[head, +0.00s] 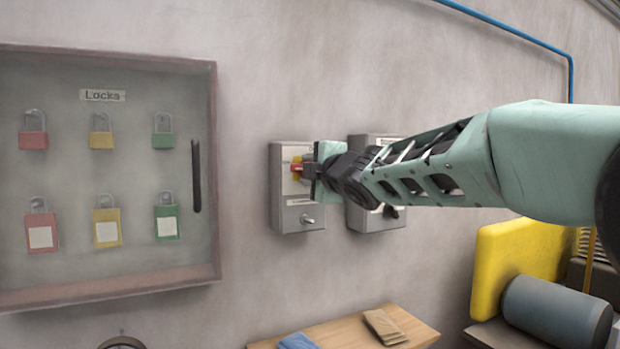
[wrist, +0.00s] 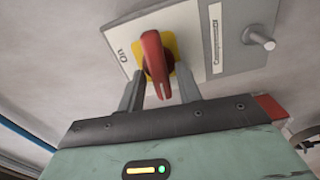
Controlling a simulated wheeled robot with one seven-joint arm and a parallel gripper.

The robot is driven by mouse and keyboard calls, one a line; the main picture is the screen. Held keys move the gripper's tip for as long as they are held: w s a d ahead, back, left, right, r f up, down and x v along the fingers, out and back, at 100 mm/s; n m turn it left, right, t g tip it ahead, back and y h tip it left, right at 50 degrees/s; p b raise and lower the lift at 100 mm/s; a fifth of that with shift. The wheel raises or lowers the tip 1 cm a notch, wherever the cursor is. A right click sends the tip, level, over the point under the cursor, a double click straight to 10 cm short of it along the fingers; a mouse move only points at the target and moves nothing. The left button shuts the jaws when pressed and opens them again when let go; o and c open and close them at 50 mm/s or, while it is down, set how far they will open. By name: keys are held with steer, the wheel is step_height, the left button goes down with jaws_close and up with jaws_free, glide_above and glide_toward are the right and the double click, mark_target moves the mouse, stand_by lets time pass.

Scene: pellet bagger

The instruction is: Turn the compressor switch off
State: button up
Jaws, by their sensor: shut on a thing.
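A red rotary switch handle (head: 295,168) on a yellow plate is on the front of the left grey switch box (head: 298,216). The handle also shows in the wrist view (wrist: 154,55), with the word "On" printed beside it. My gripper (head: 310,172) is at this box, and in the wrist view its two fingers (wrist: 158,88) are on either side of the red handle, shut on it. A second grey box (head: 360,216) is to the right, partly hidden behind my gripper and arm.
A glass-fronted lock cabinet (head: 214,150) with several coloured padlocks hangs to the left. A wooden table (head: 330,332) with a blue cloth and a brown packet is below. A yellow panel (head: 515,250) and grey cylinder (head: 555,308) stand lower right.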

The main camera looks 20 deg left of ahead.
steer(key=shift+n, duration=0.5)
steer(key=o, duration=0.6)
steer(key=b+v, duration=0.9)
steer(key=v, duration=0.8)
steer(key=shift+s+d, duration=0.15)
steer(key=shift+d, duration=0.05)
